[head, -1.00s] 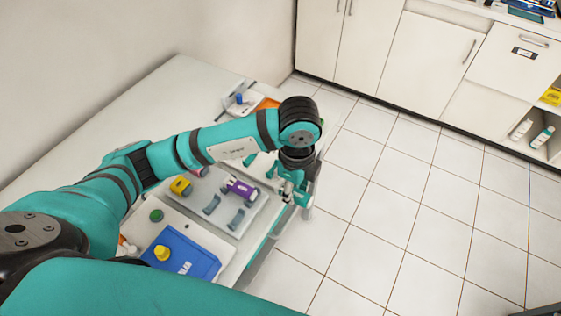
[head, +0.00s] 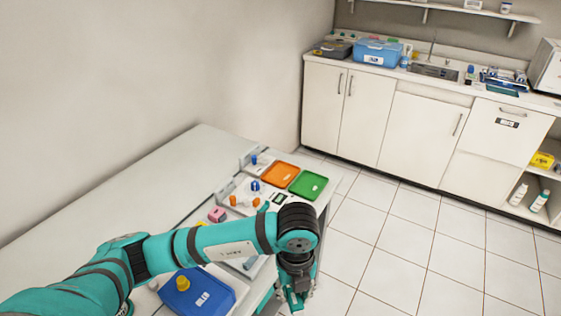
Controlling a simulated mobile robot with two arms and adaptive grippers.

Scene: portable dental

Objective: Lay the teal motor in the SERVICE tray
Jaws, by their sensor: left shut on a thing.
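My left gripper (head: 294,301) points down near the bottom of the head view, just off the right edge of the table. It is shut on a small teal piece, which looks like the teal motor (head: 292,297); fingers and wrist hide much of it. Three coloured trays show: orange (head: 268,181), green (head: 320,187) and blue (head: 222,302). I cannot read which one is marked SERVICE. A yellow part stands in the blue tray. My right gripper is out of view.
My left arm hides the middle of the table (head: 200,150). Blue and orange small parts (head: 254,186) and a pink block (head: 216,214) lie behind it. The tiled floor is clear. A counter with cabinets (head: 420,130) runs along the back.

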